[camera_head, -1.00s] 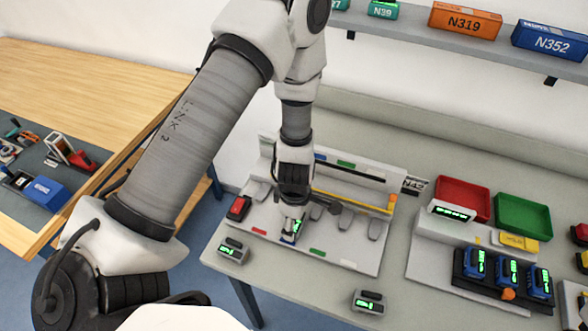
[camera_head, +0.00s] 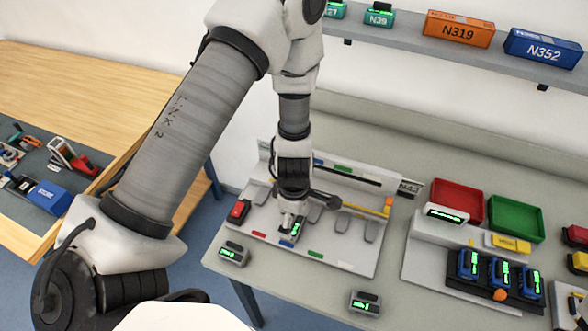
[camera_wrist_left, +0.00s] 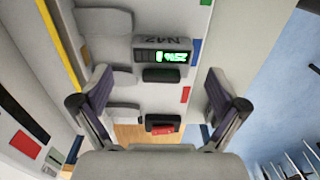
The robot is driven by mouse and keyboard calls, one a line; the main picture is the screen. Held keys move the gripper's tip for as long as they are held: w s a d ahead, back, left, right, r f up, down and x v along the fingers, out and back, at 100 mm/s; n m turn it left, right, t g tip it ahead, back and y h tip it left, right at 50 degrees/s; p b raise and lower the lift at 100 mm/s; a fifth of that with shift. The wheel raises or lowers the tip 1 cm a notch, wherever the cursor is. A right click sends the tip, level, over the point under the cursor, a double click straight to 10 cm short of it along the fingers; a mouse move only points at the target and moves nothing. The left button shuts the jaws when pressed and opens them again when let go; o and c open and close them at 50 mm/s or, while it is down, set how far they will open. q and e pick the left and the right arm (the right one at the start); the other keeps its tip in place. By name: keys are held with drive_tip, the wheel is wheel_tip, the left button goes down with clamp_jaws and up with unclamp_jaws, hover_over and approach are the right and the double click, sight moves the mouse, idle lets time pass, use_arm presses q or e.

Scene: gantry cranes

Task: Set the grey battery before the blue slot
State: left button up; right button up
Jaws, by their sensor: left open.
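The grey battery (camera_wrist_left: 162,55), marked N47 with a lit green display, stands on the pale rack board (camera_wrist_left: 150,20) in the left wrist view. It lies between a grey slot pad (camera_wrist_left: 108,68) and the blue mark (camera_wrist_left: 197,50), in line with the mark. In the head view only its green display (camera_head: 296,228) shows below my left gripper (camera_head: 288,222); the gripper hides the rest. My left gripper (camera_wrist_left: 160,110) is open, its two fingers spread wide and apart from the battery. My right gripper is not in view.
A red-faced block (camera_head: 238,211) sits at the board's left end. Two small grey display units (camera_head: 233,254) and (camera_head: 365,303) stand along the table's front. Red (camera_head: 457,203) and green (camera_head: 514,216) trays and a blue battery trio (camera_head: 501,272) are to the right.

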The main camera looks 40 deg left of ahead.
sight(293, 224)
use_arm(q)
wheel_tip(293, 224, up, 7)
drive_tip(key=p, duration=0.5)
drive_tip(key=s+a+f+m, duration=0.1)
drive_tip(key=s+f+m, duration=0.1)
drive_tip(key=s+m, duration=0.1)
drive_tip(key=s+a+f+m+y, duration=0.1)
drive_tip(key=s+m, duration=0.3)
drive_tip(key=m, duration=0.1)
drive_tip(key=s+a+f+m, duration=0.1)
drive_tip(key=s+f+m, duration=0.1)
drive_tip(key=s+m, duration=0.1)
drive_tip(key=shift+s+f+m+g+y, duration=0.3)
drive_tip(key=shift+f+m+y, duration=0.1)
drive_tip(key=shift+m, duration=0.4)
drive_tip(key=s+d+m, duration=0.1)
drive_tip(key=m, duration=0.1)
drive_tip(key=s+d+f+m+h, duration=0.1)
drive_tip(key=s+m, duration=0.1)
drive_tip(key=m, duration=0.1)
drive_tip(key=s+d+f+m, duration=0.1)
drive_tip(key=s+m, duration=0.1)
drive_tip(key=shift+d+f+m+h, duration=0.25)
drive_tip(key=shift+m+h, duration=0.15)
drive_tip(key=shift+d, duration=0.1)
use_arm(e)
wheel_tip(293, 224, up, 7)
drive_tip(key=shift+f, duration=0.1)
